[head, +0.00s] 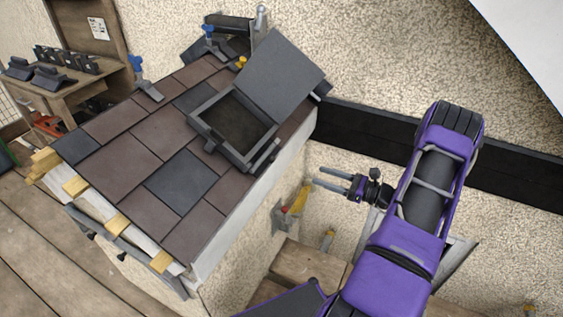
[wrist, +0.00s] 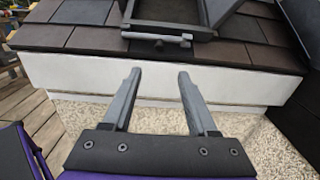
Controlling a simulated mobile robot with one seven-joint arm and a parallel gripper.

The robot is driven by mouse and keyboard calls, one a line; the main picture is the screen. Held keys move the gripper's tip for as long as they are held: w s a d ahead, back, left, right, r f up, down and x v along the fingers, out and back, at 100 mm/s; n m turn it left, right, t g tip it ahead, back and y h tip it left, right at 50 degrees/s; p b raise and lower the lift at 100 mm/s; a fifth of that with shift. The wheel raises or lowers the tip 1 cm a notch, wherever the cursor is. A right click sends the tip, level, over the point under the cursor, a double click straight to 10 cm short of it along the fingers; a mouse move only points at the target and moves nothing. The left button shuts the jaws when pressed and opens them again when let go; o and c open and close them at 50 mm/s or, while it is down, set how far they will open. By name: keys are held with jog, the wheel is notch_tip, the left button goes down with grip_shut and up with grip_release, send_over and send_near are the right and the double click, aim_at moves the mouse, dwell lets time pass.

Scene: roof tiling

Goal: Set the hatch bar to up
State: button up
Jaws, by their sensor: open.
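The roof hatch frame (head: 205,117) sits in the tiled roof, and its dark grey lid (head: 283,70) stands open, tilted back. The hatch bar (head: 265,155) is a grey bar along the frame's near right edge. My gripper (head: 317,176) is open and empty. It is to the right of the roof's edge, apart from the bar. In the wrist view my gripper's fingers (wrist: 158,76) point toward the bar, with the white roof edge beyond them.
Dark and brown tiles (head: 130,155) cover the roof. A white board (head: 240,215) runs along its near edge. A bracket with a yellow-handled tool (head: 295,203) is on the wall below. A wooden workbench (head: 60,85) with dark pieces stands at the back left.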

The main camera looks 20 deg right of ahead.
jog(key=x, duration=1.5)
jog(key=shift+a, duration=0.15)
grip_shut()
dwell(0.8)
